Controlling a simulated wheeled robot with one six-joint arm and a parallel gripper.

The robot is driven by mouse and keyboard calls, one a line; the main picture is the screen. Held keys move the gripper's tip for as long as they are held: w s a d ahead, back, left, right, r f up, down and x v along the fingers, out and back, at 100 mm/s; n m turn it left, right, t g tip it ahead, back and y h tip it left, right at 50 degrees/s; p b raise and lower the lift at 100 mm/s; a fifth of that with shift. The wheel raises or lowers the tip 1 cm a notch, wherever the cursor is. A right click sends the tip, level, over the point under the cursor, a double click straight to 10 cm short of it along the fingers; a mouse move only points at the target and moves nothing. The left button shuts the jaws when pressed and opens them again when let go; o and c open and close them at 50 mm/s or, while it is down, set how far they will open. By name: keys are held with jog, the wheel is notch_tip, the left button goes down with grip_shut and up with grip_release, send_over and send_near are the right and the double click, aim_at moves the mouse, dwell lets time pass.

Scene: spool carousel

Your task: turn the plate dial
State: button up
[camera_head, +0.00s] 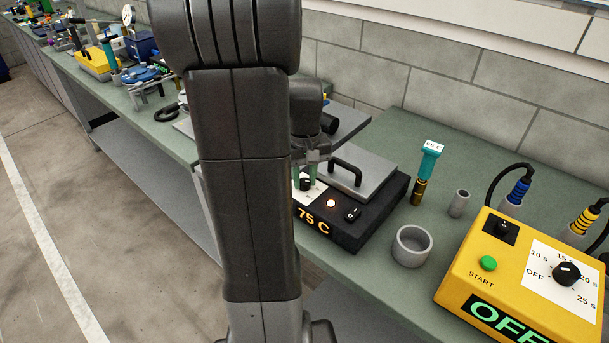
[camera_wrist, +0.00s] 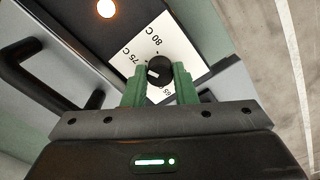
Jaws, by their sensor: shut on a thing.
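The plate dial (camera_wrist: 158,70) is a black knob on a white scale card (camera_wrist: 180,42) in the wrist view. The card shows 75 C and 80 C, with another mark partly hidden. The knob's white pointer is toward the 75 C side. In the head view the dial (camera_head: 306,184) is partly hidden between my fingers. My gripper (camera_wrist: 160,84) has green fingers shut on the dial, one on each side; it also shows in the head view (camera_head: 308,172).
A grey lid with a black handle (camera_head: 346,171) lies on the box beside my gripper. A black switch (camera_head: 352,214) is right of the lamp. A grey cup (camera_head: 412,246), a teal-handled tool (camera_head: 428,165) and a yellow timer box (camera_head: 480,262) stand to the right.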

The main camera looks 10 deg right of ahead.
aim_at(305, 180)
jog(key=m, duration=0.5)
jog(key=shift+r+m, duration=0.1)
jog(key=shift+m, duration=0.2)
jog(key=m, duration=0.4)
jog(key=shift+m+p, duration=0.3)
jog(key=shift+p, duration=0.1)
jog(key=o, duration=1)
notch_tip(305, 180, up, 14)
jog(key=shift+f, duration=0.2)
